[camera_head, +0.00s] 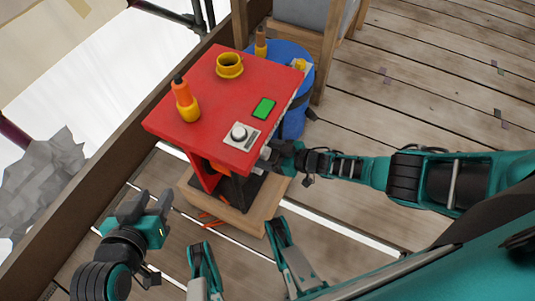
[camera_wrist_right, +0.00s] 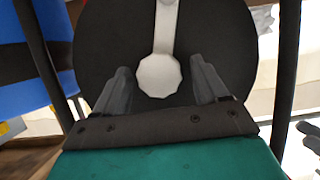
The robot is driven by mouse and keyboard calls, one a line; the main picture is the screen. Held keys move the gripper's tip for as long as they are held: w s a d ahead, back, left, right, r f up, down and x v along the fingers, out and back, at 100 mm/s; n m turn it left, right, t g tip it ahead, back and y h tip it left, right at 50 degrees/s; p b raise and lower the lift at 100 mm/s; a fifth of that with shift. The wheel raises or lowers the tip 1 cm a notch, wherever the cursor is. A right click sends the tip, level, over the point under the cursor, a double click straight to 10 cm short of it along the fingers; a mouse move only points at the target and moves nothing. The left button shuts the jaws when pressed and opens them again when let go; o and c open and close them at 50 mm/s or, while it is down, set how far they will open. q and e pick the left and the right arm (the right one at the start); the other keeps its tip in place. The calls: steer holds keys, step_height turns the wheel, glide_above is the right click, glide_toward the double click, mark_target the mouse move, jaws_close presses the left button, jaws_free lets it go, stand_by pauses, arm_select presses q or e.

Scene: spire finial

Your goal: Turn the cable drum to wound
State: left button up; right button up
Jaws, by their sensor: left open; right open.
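The cable drum shows in the right wrist view as a dark round disc (camera_wrist_right: 105,45) with a pale crank arm and round knob (camera_wrist_right: 159,75) at its middle. My right gripper (camera_wrist_right: 161,78) is open, with one finger on each side of the knob; contact is not clear. In the head view my right gripper (camera_head: 272,156) is at the right side of the red-topped unit (camera_head: 205,90), its tips partly hidden. The drum is mostly hidden there under the top. My left gripper (camera_head: 148,207) is open and empty, left of the unit's base.
The red top carries an orange-and-yellow bottle (camera_head: 186,100), a yellow ring (camera_head: 229,65), a green panel (camera_head: 263,108) and a dial (camera_head: 239,133). A blue barrel (camera_head: 293,122) stands behind. A wooden rail (camera_head: 110,120) runs along the left. Planks (camera_head: 420,80) at right are mostly clear.

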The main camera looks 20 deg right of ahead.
jaws_close()
stand_by(0.7)
